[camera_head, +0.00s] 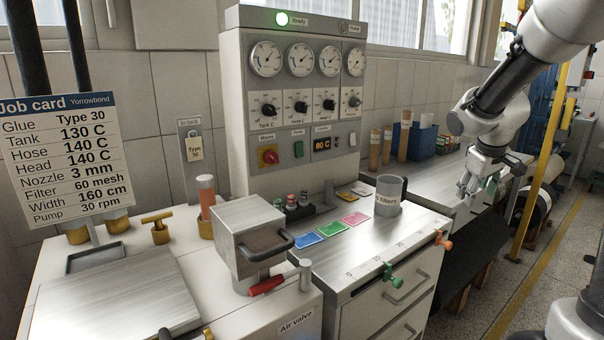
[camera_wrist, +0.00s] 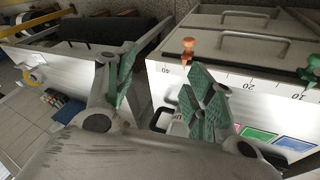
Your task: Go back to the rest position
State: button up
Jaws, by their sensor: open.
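My gripper (camera_head: 475,190) is at the right in the head view, at the end of my raised arm. It hangs over the right end of the bench, to the right of the grey filters cup (camera_head: 389,196). In the wrist view its two green-padded fingers (camera_wrist: 160,95) are spread apart with nothing between them. The gripper is open and empty.
A control panel (camera_head: 300,90) stands at the back with a job card (camera_head: 60,150) at left. A yellow post (camera_head: 545,160) stands right of my arm. Floor (camera_head: 550,285) is clear at lower right.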

jog(key=s+a+r+m, duration=0.1)
jog(key=s+a, duration=0.2)
jog(key=s, duration=0.6)
jog(key=s+a+r+m+y, duration=0.1)
jog(key=s+a+r, duration=0.1)
jog(key=s, duration=0.7)
jog(key=s+a+r+m+y, duration=0.1)
jog(key=s+a, duration=0.3)
jog(key=s, duration=0.6)
jog(key=shift+r, duration=0.35)
jog(key=shift+w, duration=0.1)
